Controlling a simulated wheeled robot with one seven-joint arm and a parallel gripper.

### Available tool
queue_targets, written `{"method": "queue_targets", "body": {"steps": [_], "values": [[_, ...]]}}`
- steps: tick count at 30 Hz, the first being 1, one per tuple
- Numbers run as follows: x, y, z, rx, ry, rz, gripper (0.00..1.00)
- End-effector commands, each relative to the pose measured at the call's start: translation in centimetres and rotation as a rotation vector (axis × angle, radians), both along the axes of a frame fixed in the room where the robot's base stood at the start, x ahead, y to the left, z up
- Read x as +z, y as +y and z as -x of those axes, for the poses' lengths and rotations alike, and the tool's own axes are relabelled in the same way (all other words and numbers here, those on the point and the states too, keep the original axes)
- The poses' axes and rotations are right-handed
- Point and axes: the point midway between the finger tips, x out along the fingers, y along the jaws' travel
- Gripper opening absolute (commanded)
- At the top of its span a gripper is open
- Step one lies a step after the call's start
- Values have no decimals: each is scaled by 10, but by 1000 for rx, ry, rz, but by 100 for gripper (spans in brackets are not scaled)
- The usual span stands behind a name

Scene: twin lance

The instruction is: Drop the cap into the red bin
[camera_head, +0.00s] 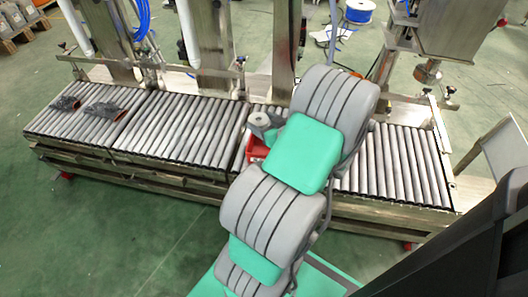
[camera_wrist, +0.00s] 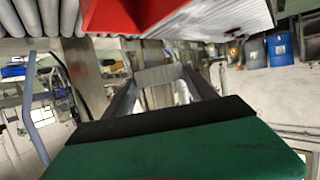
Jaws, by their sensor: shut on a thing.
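The red bin (camera_head: 256,149) stands on the roller conveyor in the head view, mostly hidden behind my arm. The cap appears apart from the bin in the wrist view. In the head view my arm hides the fingers, and I cannot make out the cap there.
The roller conveyor (camera_head: 170,127) runs across the head view. Two dark, crumpled things (camera_head: 66,103) (camera_head: 101,110) lie on its left part. Metal posts (camera_head: 208,45) and machinery stand behind it. The rollers between the dark things and the bin are clear.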

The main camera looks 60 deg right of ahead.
Motion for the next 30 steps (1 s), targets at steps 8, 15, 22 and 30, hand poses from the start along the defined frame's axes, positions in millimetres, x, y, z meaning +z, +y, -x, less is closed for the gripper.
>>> {"method": "queue_targets", "body": {"steps": [8, 15, 22, 30], "values": [[-33, 0, 0, 0, -1, 0, 27], [-32, 0, 0, -1, -1, 2, 67], [-32, 0, 0, -1, 0, 0, 86], [-32, 0, 0, -1, 0, 0, 91]]}}
